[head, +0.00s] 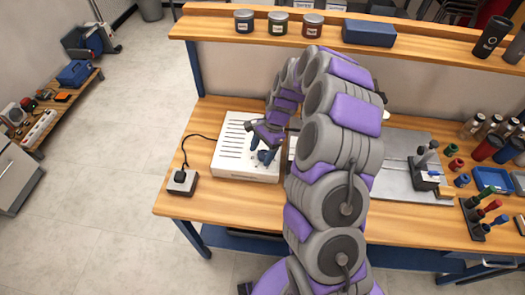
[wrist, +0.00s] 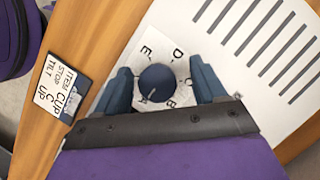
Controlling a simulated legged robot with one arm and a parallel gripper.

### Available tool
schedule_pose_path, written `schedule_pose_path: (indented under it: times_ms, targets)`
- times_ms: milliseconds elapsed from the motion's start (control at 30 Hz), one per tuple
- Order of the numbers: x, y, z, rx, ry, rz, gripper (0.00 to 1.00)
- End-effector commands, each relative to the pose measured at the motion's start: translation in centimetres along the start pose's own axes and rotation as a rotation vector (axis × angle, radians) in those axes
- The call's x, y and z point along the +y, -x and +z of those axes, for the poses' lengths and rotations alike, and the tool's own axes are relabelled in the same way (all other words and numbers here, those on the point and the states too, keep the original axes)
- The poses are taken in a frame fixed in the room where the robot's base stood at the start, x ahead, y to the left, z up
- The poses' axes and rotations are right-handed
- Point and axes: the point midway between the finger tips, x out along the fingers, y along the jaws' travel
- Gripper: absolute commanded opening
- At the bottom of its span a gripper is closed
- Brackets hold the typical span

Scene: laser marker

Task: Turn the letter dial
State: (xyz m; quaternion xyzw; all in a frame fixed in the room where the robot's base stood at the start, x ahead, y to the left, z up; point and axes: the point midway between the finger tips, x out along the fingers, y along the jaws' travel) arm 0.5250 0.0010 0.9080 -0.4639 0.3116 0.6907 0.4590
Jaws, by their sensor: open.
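The letter dial (wrist: 157,82) is a round dark blue knob with a short pale mark on its lower left part. Letters, D and E among them, stand around it on a white plate (wrist: 150,48). In the wrist view my gripper (wrist: 158,68) is open, with one blue finger on each side of the dial and visible gaps between. Whether the fingertips reach down level with the knob is hard to tell.
A card (wrist: 62,88) reading ITEM CUP, STOP C, TILT UP lies beside the box. A small switch box (head: 182,182) with a cable stands left on the wooden bench (head: 235,197). A grey plate (head: 405,160) with a clamp-like stand (head: 427,172), jars and tools occupy the right.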

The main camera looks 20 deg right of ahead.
Motion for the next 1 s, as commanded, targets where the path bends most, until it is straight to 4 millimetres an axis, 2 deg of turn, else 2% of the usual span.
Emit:
schedule_pose_path:
  times_ms: [67,267,600,1000]
  targets:
    - [0.12,0.11,-0.28,-0.003,-0.001,-0.002,0.69]
    - [0.29,0.27,-0.67,-0.008,-0.001,-0.004,0.49]
    - [0.14,0.03,-0.13,-0.001,-0.002,0.001,0.17]
    - [0.08,-0.09,0.15,-0.005,0.007,0.006,0.16]
